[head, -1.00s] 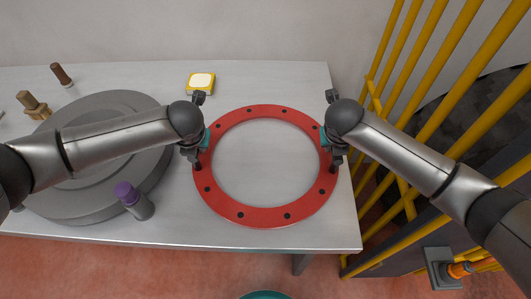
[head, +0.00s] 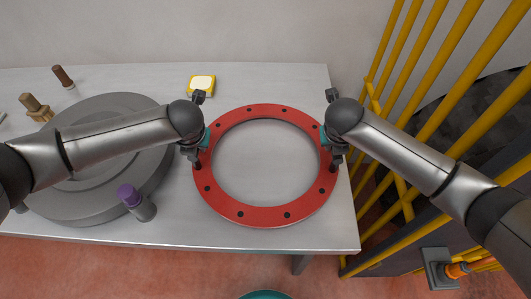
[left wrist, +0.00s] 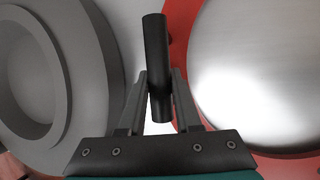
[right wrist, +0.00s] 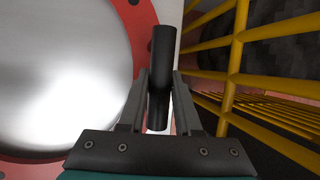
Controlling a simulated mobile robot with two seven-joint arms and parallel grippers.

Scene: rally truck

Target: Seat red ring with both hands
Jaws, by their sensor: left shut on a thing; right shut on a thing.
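The red ring (head: 207,190), flat with dark bolt holes, is level over the right half of the grey table. My left gripper (head: 194,160) is shut on a black handle at the ring's left side; that handle (left wrist: 157,60) shows upright between the fingers in the left wrist view. My right gripper (head: 337,160) is shut on the matching handle at the right side, which shows in the right wrist view (right wrist: 161,65). The gap under the ring is hard to judge. A round grey stepped hub (head: 100,200) lies to the left, partly hidden by my left arm.
A purple-capped grey cylinder (head: 136,203) stands at the hub's front right. A brass fitting (head: 36,107) and a brown-handled tool (head: 63,76) are at the back left. A yellow-and-white box (head: 201,85) sits behind the ring. Yellow bars (head: 385,75) stand close on the right.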

